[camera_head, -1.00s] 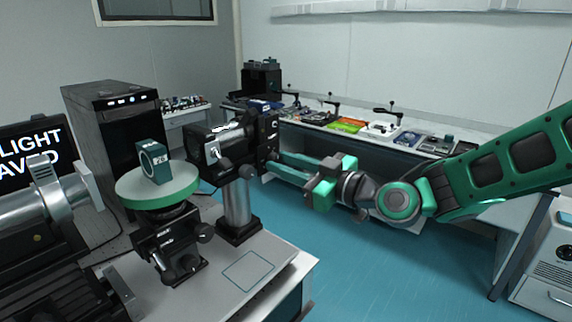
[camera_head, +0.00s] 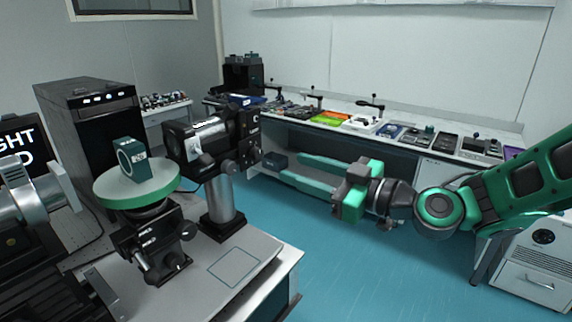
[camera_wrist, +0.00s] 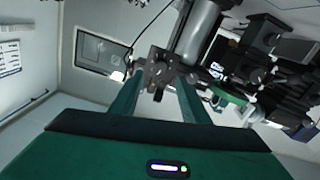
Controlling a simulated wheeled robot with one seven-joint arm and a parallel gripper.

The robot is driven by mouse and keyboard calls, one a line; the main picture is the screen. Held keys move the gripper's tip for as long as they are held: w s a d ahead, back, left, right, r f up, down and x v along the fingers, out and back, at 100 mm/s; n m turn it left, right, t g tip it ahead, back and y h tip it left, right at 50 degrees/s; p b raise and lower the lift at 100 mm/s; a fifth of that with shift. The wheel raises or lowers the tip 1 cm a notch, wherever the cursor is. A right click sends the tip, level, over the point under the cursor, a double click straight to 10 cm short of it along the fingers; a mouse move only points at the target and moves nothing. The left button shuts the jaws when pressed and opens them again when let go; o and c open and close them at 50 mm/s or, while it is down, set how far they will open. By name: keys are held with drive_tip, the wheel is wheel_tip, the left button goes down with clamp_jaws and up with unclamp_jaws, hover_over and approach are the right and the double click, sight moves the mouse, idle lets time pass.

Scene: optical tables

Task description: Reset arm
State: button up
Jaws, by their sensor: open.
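My gripper (camera_head: 292,170) is green, open and empty. In the head view it reaches in from the right, its two fingers pointing left, over the gap beside the near optical table (camera_head: 262,262). In the wrist view its two fingers (camera_wrist: 155,92) stretch away from the green palm with nothing held between them. A black camera-like device on a grey post (camera_head: 222,200) stands on the near table, left of the fingertips and apart from them in the head view. It also shows beyond the fingers in the wrist view (camera_wrist: 198,30).
A round green-rimmed stage (camera_head: 110,192) carrying a dark green block (camera_head: 134,160) stands left of the post. A black computer tower (camera_head: 95,125) is behind. A long bench (camera_head: 420,152) with several parts runs along the back wall. Blue floor (camera_head: 350,265) is free below my arm.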

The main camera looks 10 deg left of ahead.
drive_tip(key=shift+v, duration=0.8)
drive_tip(key=s+d+f+m+g+h, duration=0.1)
drive_tip(key=d+f+m+h, duration=0.45)
drive_tip(key=d, duration=0.75)
drive_tip(key=d+f+m+g+h, duration=0.1)
drive_tip(key=d+f+m+h, duration=0.1)
drive_tip(key=d+f+h, duration=0.9)
drive_tip(key=s+d+m+g+y, duration=0.1)
drive_tip(key=s+d+m, duration=0.25)
drive_tip(key=d, duration=0.45)
drive_tip(key=s+d+m+g, duration=0.1)
drive_tip(key=s+d+m, duration=0.3)
drive_tip(key=d, duration=0.5)
drive_tip(key=s+d+r+m+g, duration=0.1)
drive_tip(key=s+d+m, duration=0.2)
drive_tip(key=s, duration=0.4)
drive_tip(key=s+d+m+g, duration=0.2)
drive_tip(key=s+d+m, duration=0.2)
drive_tip(key=s, duration=0.4)
drive_tip(key=shift+d+r+h, duration=0.35)
drive_tip(key=shift+d+h, duration=0.1)
